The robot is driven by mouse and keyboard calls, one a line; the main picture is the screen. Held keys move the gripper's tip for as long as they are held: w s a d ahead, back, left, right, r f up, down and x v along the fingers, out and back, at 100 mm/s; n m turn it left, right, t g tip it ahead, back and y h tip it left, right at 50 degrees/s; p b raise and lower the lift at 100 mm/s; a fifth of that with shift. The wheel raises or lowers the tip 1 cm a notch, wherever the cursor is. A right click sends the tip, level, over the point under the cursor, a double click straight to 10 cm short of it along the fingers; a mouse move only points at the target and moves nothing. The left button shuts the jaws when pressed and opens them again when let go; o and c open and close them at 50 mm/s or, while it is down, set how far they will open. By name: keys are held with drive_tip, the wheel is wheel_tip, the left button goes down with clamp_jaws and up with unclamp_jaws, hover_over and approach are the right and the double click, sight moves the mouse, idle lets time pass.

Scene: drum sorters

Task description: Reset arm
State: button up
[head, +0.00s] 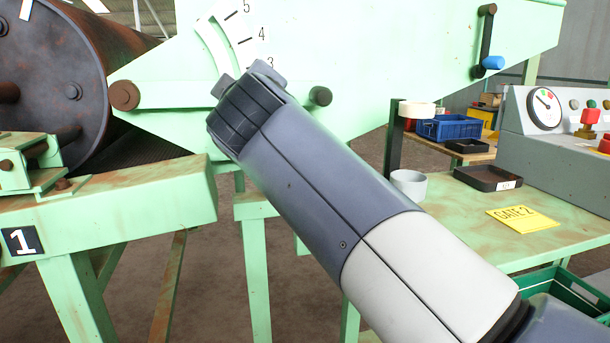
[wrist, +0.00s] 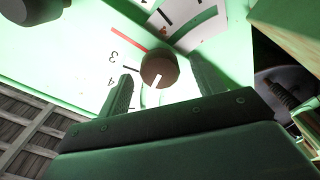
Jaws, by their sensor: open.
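My gripper (head: 245,80) is in front of the pale green machine panel, beside a white curved scale (head: 240,35) marked 3, 4 and 5. In the wrist view its two dark fingers stand open, apart from each other. A round brown knob (wrist: 158,66) with a white line shows between and beyond the fingertips. I cannot tell whether either finger touches it. The scale also shows in the wrist view, with a red line (wrist: 118,38) near the 3. In the head view my gripper and arm hide the knob.
A rusty drum (head: 60,80) is at the left. A crank with a blue handle (head: 492,62) is at the upper right.

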drive_tip(key=v, duration=0.8)
drive_tip(key=x, duration=1)
drive_tip(key=shift+w, duration=0.3)
drive_tip(key=shift+s+r+n+p, duration=0.1)
drive_tip(key=shift+r+n+p, duration=0.15)
drive_tip(key=shift+n+p, duration=0.45)
drive_tip(key=shift+s+r+n+p, duration=0.1)
drive_tip(key=shift+n+p, duration=0.4)
drive_tip(key=shift+n, duration=0.1)
drive_tip(key=n+p, duration=0.2)
drive_tip(key=n, duration=0.1)
drive_tip(key=shift+n+p, duration=0.3)
drive_tip(key=n+p, duration=0.3)
drive_tip(key=n, duration=0.1)
drive_tip(key=shift+n, duration=0.4)
drive_tip(key=n+p, duration=0.3)
drive_tip(key=shift+n, duration=0.3)
drive_tip(key=n+p, duration=0.3)
drive_tip(key=n, duration=0.1)
drive_tip(key=n+p, duration=0.2)
drive_tip(key=n, duration=0.1)
drive_tip(key=shift+n, duration=0.3)
drive_tip(key=shift+f, duration=0.25)
drive_tip(key=shift+n, duration=0.3)
